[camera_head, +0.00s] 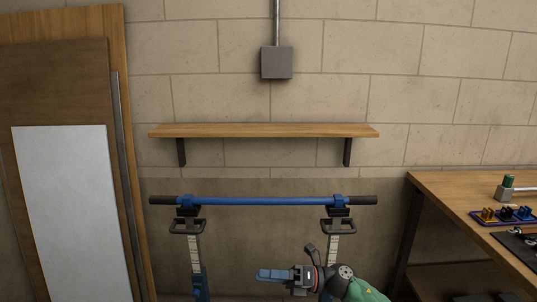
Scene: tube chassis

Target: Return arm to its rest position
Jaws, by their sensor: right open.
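My right gripper (262,274) shows at the bottom middle, its blue fingers pointing left. It is open and nothing shows between its fingers. It is below the blue tube (265,201) and apart from it in the picture. My right arm comes in from the lower right, with a green part at the bottom edge. The blue tube has black ends and lies level across two stands, the left stand (195,255) and the right stand (334,243). The lower part of the right stand is hidden behind my right arm. My left gripper is out of view.
A wooden workbench (435,187) stands at the right, with a blue tray (483,223) of small parts and a green-topped tool (508,186). An empty wooden shelf (265,130) is on the wall. Boards and a white panel (70,200) lean at the left.

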